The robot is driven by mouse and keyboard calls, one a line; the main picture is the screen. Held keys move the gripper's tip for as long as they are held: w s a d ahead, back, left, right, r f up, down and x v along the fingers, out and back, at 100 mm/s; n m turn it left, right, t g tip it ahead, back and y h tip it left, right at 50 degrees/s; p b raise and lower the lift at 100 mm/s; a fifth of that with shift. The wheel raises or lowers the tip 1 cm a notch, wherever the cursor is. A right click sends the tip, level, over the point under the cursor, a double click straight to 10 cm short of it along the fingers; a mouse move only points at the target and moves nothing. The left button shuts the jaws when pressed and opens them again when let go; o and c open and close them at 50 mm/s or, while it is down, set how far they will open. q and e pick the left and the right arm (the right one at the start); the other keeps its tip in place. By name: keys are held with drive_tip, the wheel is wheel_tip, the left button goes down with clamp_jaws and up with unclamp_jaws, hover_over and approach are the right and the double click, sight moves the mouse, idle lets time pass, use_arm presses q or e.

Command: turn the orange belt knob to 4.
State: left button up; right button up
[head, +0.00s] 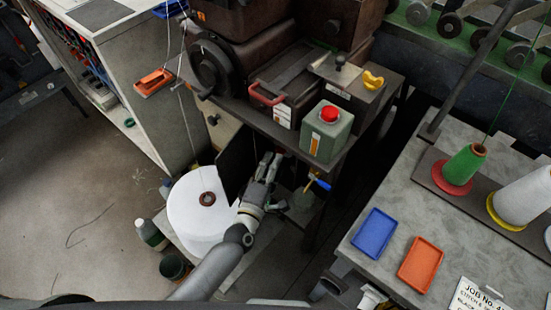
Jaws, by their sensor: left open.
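I cannot make out an orange belt knob with numbers in the head view. The nearest orange thing is a small orange piece (154,82) on the side of the white cabinet, and I cannot tell that it is a knob. A yellow knob-like piece (373,80) sits on the dark machine top. My left gripper (270,163) is open and seems empty, below the machine's shelf and right of the white roll. My right gripper is not in view.
A green-grey can with red cap (327,132) stands on the machine shelf (270,128). The white roll (198,207) is left of my arm. A blue tray (374,233) and an orange tray (420,264) lie on the grey table (462,236). The floor at left is mostly clear.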

use_arm(q)
drive_tip(key=v, duration=0.8)
drive_tip(key=shift+s, duration=0.3)
drive_tip(key=shift+f, duration=0.1)
